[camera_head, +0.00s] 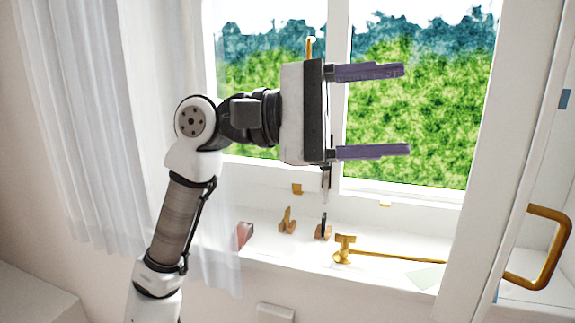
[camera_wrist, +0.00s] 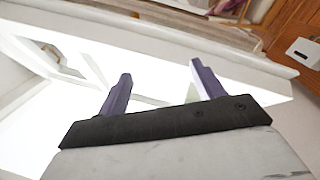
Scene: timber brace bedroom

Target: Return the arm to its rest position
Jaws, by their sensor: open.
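My gripper (camera_head: 408,110) is raised in front of the window in the head view, its two purple fingers spread wide apart and pointing right. Nothing is between them. My arm rises from the bottom left and bends at the elbow towards the right. In the wrist view my gripper (camera_wrist: 160,75) also shows open and empty, with bright window light behind it.
A window sill (camera_head: 300,262) runs below the gripper. A brass hammer-shaped piece (camera_head: 345,250), small wooden blocks (camera_head: 287,222) and a reddish block (camera_head: 244,234) are on it. A white curtain (camera_head: 90,130) hangs at left. A brass handle (camera_head: 545,250) juts out at right.

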